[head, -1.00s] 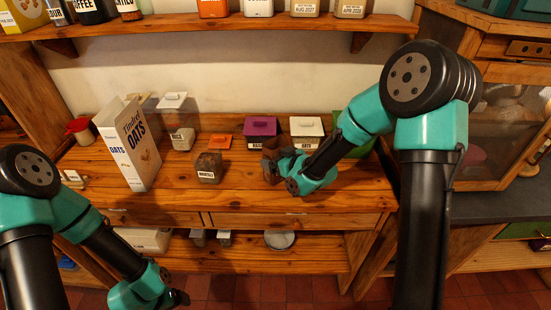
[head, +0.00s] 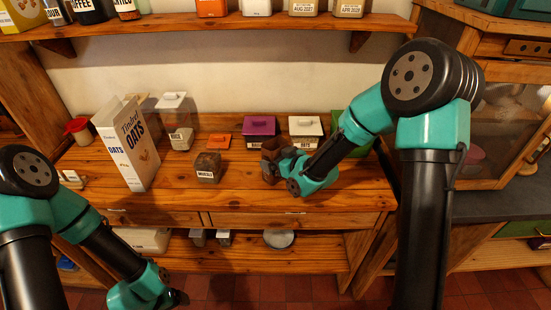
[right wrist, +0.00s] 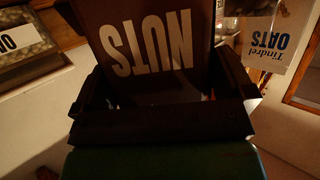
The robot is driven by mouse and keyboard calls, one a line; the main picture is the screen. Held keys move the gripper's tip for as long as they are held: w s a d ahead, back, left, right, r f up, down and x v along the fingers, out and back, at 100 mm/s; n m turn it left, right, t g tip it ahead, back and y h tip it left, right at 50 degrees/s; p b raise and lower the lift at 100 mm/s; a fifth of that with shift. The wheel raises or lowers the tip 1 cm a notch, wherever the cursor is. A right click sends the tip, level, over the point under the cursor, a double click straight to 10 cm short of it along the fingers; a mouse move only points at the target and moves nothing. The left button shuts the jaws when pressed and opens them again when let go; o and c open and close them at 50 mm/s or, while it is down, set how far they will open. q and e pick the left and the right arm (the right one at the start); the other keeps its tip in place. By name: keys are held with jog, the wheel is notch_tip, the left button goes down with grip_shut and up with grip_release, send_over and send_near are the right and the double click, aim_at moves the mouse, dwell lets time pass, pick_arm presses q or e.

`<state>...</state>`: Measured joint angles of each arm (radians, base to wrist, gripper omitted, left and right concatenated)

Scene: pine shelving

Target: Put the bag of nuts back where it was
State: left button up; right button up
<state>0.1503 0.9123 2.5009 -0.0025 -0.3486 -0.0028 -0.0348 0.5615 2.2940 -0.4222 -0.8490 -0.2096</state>
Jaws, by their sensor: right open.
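The brown bag of nuts (right wrist: 150,45) fills the middle of the right wrist view, its white NUTS lettering upside down. It stands between the two dark fingers of my right gripper (right wrist: 165,100), which is open around it; I cannot tell whether a finger touches it. In the head view the bag (head: 272,146) shows as a small brown shape on the counter, in front of the purple-lidded canister, partly hidden by my right gripper (head: 274,166). My left gripper (head: 178,298) is low at the bottom, in front of the lower shelf; its jaws are too unclear to read.
The purple-lidded canister (head: 259,126) and white-lidded canister (head: 305,127) stand close behind. A muesli container (head: 207,170) and tall oats carton (head: 130,150) stand left. An orange lid-like piece (head: 219,141) is near the muesli. The counter front (head: 235,196) is clear.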

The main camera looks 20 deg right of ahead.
jog(key=v, duration=1.1)
